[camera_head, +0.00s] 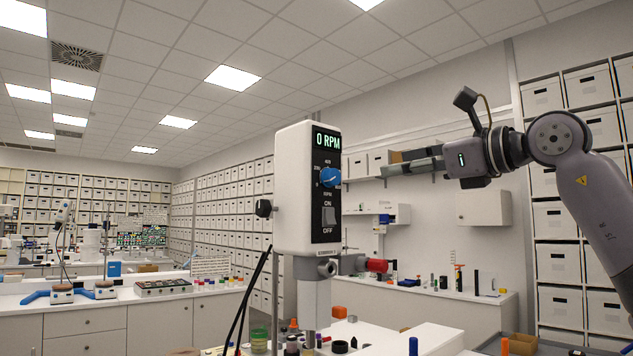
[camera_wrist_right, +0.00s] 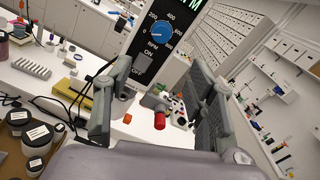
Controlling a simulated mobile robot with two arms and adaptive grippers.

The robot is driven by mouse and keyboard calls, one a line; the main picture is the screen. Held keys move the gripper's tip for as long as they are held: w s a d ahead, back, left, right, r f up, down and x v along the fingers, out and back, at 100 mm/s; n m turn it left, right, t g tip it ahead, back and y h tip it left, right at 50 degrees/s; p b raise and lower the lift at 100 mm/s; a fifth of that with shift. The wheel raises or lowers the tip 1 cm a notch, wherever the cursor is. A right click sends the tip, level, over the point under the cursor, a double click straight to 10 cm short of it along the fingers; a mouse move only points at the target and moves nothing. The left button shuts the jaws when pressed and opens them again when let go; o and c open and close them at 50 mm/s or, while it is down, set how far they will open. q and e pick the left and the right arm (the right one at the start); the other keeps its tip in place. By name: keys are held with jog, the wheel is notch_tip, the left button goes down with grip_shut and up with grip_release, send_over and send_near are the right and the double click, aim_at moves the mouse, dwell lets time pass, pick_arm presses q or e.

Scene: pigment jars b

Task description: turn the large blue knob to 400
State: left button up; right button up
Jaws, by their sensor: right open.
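The large blue knob (camera_head: 330,177) sits on the front panel of a white overhead stirrer (camera_head: 294,190). Its dial is marked 0, 200, 400, 600 and 800 in the right wrist view, where the knob (camera_wrist_right: 162,29) shows at the top, beyond the fingertips. The display (camera_head: 327,140) reads 0 RPM. The knob's pointer is too small to read surely. My right gripper (camera_head: 388,162) is open and empty, to the right of the knob and apart from it. Its two fingers (camera_wrist_right: 160,75) stand wide apart in the wrist view. My left gripper is not in view.
An ON/OFF switch (camera_head: 329,214) is below the knob. A red-ended clamp part (camera_head: 376,265) sticks out lower right of the stirrer. Jars (camera_wrist_right: 38,140) and small bottles crowd the bench below. The space between my right gripper and the panel looks clear.

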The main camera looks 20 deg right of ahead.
jog(key=p, duration=0.3)
send_near(335, 176)
jog(key=p+x, duration=0.4)
jog(key=x, duration=0.4)
jog(key=shift+w+r, duration=0.2)
jog(key=shift+w+a+f, duration=0.15)
jog(key=shift+w, duration=0.35)
jog(key=shift+c, duration=0.6)
jog(key=c, duration=1)
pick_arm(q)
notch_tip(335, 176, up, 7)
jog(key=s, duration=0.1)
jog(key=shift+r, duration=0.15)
